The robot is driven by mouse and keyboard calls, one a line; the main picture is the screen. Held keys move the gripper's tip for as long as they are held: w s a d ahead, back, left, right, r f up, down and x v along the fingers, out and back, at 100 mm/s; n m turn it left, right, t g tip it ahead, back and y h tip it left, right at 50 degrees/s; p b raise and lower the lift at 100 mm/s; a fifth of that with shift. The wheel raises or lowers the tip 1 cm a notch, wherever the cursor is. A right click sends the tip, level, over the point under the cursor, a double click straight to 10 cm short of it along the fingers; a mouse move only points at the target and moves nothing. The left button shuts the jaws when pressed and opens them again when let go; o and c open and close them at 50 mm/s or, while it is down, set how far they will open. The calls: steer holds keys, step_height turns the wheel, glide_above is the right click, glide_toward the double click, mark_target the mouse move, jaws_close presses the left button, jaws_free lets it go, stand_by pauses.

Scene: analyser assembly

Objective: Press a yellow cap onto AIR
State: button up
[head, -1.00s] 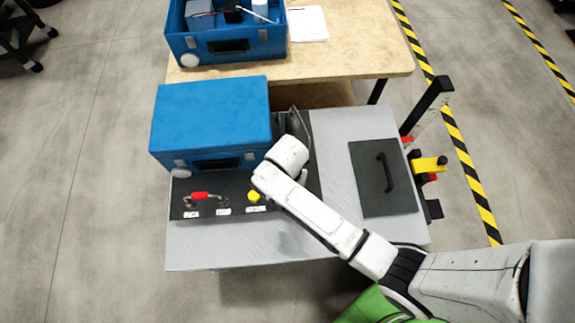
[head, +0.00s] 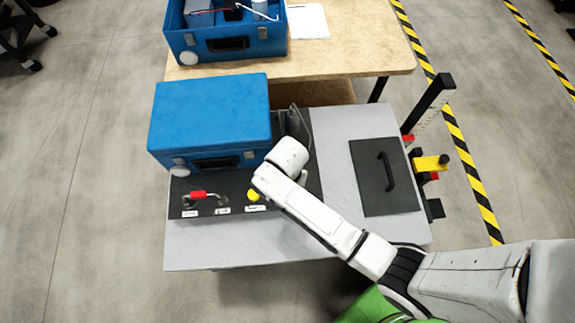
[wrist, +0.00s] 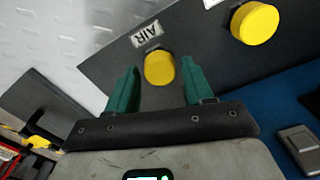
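In the wrist view, my gripper (wrist: 157,88) is open, with two dark green fingers apart. A round yellow cap (wrist: 159,68) shows in the gap between the fingertips, with space visible on each side. The white AIR label (wrist: 147,35) is right beside this cap on the dark panel (wrist: 195,38). From this angle I cannot tell how far the cap is seated. A second yellow cap (wrist: 255,23) sits to the upper right, beside another label. In the head view, one yellow cap (head: 253,195) shows left of my wrist; my arm hides the fingers.
A blue case (head: 210,110) stands behind the panel. A red-sleeved metal loop (head: 198,194) is at the panel's left. A dark plate with a handle (head: 386,177) lies on the grey tabletop (head: 335,140). A yellow-and-black post fixture (head: 430,164) stands at the table's right edge.

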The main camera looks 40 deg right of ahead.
steer(key=shift+o, duration=1)
steer(key=shift+r, duration=0.1)
step_height(320, 180, up, 11)
steer(key=shift+f, duration=0.2)
steer(key=s+d+n+b, duration=0.1)
steer(key=s+d+n, duration=0.2)
steer(key=s, duration=0.4)
steer(key=s+d+r+n+t, duration=0.1)
steer(key=s+d+n, duration=0.3)
steer(key=s+n, duration=0.2)
steer(key=shift+s+d+r+n+b, duration=0.25)
steer(key=shift+s+r+n+b, duration=0.1)
steer(key=shift+s, duration=0.75)
